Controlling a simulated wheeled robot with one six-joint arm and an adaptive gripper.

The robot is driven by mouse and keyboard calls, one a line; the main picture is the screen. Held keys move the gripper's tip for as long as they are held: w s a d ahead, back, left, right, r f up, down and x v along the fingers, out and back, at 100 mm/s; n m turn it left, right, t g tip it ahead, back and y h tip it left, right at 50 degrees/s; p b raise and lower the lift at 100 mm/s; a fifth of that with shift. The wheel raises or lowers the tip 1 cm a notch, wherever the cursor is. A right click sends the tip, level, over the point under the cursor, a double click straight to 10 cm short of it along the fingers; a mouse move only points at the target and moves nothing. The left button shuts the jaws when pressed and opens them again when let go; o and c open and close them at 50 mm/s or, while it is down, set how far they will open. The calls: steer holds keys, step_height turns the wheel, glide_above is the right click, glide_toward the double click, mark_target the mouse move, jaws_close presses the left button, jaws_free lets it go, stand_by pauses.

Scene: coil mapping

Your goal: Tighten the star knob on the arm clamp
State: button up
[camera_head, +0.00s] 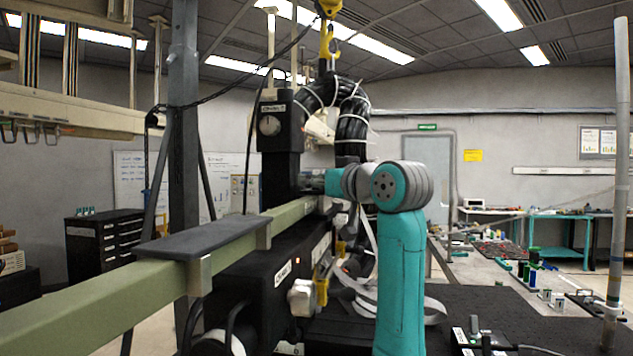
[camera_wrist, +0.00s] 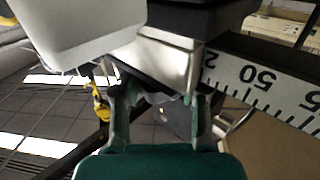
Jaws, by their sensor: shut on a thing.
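My gripper (camera_wrist: 160,92) reaches up to the underside of a shiny metal clamp block (camera_wrist: 168,62) in the wrist view. Its two fingers stand on either side of a small grey part, the star knob (camera_wrist: 162,98), and are shut on it. The knob is mostly hidden by the fingers and the clamp, so its lobes cannot be made out. In the head view my gripper (camera_head: 312,182) is small and dark, by the far part of the pale green rail (camera_head: 100,298); the knob does not show there.
A ruler scale (camera_wrist: 262,82) runs beside the clamp. A dark pad (camera_head: 205,238) sits on the rail on metal brackets. A black box (camera_head: 275,290), thick black cables (camera_head: 352,125) and pale straps (camera_head: 365,285) crowd the space near my arm. A grey pole (camera_head: 617,180) stands at right.

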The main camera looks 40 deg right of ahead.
steer(key=o, duration=1.2)
steer(key=shift+c, duration=0.2)
steer(key=s+a, duration=0.1)
steer(key=s, duration=1.1)
